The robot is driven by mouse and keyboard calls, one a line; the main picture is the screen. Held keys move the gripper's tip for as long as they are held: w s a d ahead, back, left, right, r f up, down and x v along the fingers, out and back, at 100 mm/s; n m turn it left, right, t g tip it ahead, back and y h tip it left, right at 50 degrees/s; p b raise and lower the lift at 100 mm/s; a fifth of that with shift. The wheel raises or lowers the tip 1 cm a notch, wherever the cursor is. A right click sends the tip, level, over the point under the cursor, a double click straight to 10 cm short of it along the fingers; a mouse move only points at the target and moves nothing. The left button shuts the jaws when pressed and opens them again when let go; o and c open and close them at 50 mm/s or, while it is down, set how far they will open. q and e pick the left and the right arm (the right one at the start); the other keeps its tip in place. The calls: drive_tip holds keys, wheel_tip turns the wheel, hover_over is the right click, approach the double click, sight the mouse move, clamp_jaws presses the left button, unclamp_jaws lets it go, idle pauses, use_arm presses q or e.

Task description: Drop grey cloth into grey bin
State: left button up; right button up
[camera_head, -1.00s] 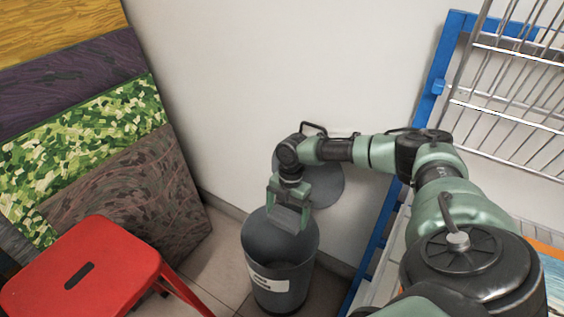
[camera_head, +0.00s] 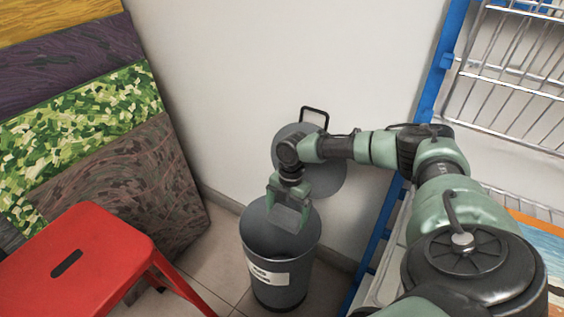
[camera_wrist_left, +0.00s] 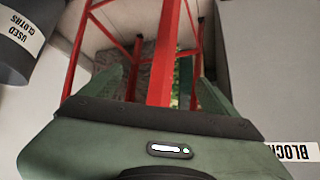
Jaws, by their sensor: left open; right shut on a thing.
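The grey bin (camera_head: 262,245) stands on the floor by the wall, with a white label on its side. It also shows at the upper left of the left wrist view (camera_wrist_left: 22,68), its label reading "USED CLOTHS". My right gripper (camera_head: 289,203) is over the bin's open top, pointing down. It is shut on the grey cloth (camera_head: 286,218), which hangs at the bin mouth; its lower edge is hard to tell from the bin's dark inside. My left gripper (camera_wrist_left: 160,88) is open and empty in the left wrist view, in front of red stool legs.
A round grey lid (camera_head: 325,175) with a handle is up behind the bin, against the wall. A red stool (camera_head: 75,260) stands left of the bin. Patterned panels (camera_head: 95,120) lean at the left. A blue-framed wire rack (camera_head: 445,75) stands at the right.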

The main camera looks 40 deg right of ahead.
drive_tip(key=shift+f+b, duration=0.5)
use_arm(q)
drive_tip(key=w+d+r+t+h, duration=0.1)
drive_tip(key=w+d+r+t, duration=0.1)
drive_tip(key=w+r+t, duration=0.1)
drive_tip(key=shift+w+r+t, duration=0.3)
drive_tip(key=shift+w+r, duration=0.3)
drive_tip(key=shift+w, duration=0.55)
use_arm(e)
drive_tip(key=shift+f, duration=0.1)
drive_tip(key=o, duration=0.9)
drive_tip(key=shift+o, duration=0.2)
